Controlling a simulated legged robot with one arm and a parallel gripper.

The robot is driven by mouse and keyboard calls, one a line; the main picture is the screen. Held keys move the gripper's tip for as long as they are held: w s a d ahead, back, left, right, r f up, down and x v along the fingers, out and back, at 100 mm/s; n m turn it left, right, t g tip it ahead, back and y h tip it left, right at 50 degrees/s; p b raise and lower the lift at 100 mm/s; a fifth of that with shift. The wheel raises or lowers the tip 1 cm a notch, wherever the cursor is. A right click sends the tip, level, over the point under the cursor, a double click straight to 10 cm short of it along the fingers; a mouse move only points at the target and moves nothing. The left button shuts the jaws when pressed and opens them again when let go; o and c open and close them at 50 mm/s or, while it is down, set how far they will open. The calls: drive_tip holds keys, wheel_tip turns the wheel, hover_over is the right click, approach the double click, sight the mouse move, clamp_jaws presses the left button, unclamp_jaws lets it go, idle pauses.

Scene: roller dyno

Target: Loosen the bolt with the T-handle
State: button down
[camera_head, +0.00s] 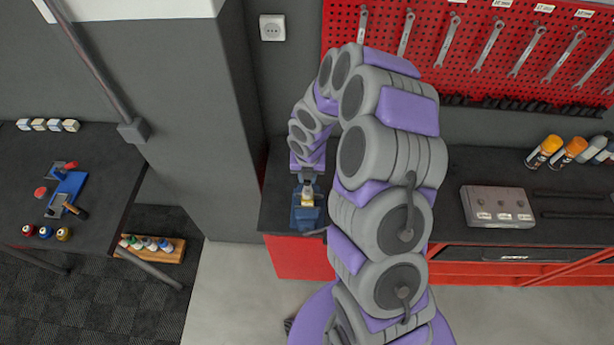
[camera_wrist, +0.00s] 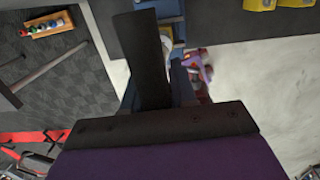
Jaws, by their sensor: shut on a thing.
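My gripper (camera_head: 308,176) is at the bench's left end, directly above a blue vise (camera_head: 306,214). A small pale yellow piece (camera_head: 308,196), which may be the bolt or its holder, stands upright in the vise. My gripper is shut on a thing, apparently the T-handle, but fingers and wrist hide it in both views. In the wrist view a dark finger (camera_wrist: 150,60) covers most of the work, with part of the blue vise (camera_wrist: 171,10) behind it. Whether the T-handle is seated on the bolt cannot be told.
The dark bench (camera_head: 450,185) carries a grey box (camera_head: 497,207) and orange-capped cans (camera_head: 545,151) to the right. A grey pillar (camera_head: 205,120) stands left of the bench. A red pegboard (camera_head: 480,50) with wrenches hangs behind. Another table (camera_head: 25,165) is at the far left.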

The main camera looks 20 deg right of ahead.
drive_tip(key=shift+r, duration=1.75)
